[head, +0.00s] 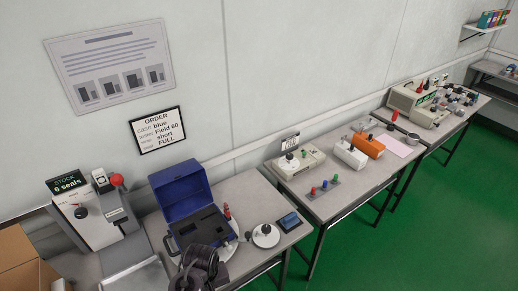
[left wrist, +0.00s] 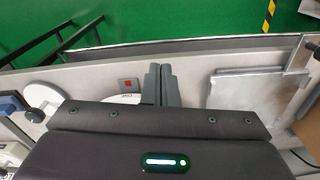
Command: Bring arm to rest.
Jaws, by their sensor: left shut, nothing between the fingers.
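My left gripper (left wrist: 166,84) is shut and empty in the left wrist view, with its two grey fingers side by side. It is over the near table, between a white round plate (left wrist: 122,99) and a grey tray (left wrist: 243,92). In the head view the dark end of my left arm (head: 201,265) is at the bottom, in front of the open blue case (head: 180,190). It hides part of the case's front edge and of the white plate. Its fingertips are not clear there. My right gripper is in neither view.
A stock dispenser (head: 85,213) with a red knob stands left of the case. A small white disc (head: 266,236) and a blue tester (head: 289,221) lie to the right. Further tables hold a beige tester (head: 298,162) and an orange box (head: 368,146). Green floor (head: 400,240) is clear.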

